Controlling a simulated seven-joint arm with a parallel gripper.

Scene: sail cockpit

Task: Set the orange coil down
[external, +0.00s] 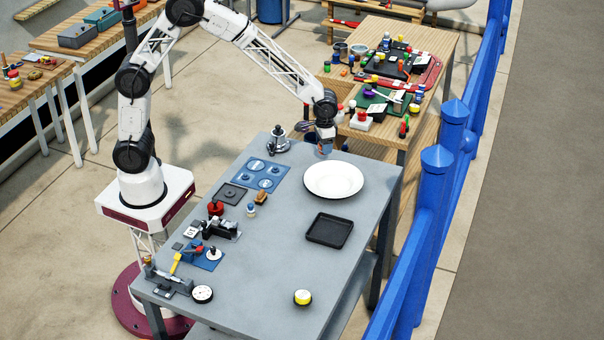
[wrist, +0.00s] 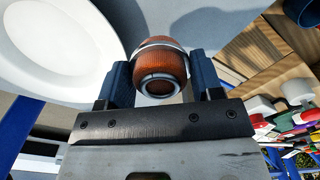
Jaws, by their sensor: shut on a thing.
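The orange coil (wrist: 160,62) is a rounded orange-brown piece with a grey band and a grey ring at its near end. My gripper (wrist: 161,75) is shut on it, with one blue finger on each side. In the external view my gripper (external: 325,142) is at the far end of the grey table (external: 262,262), just behind the white plate (external: 333,180). The coil is mostly hidden there by the gripper. I cannot tell its exact height above the table. The plate also shows at the left of the wrist view (wrist: 62,45).
A black tray (external: 329,231) lies in front of the plate. A blue panel (external: 261,174) and a dark stand (external: 277,142) are left of it. Small tools line the table's left side. The table's middle is clear.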

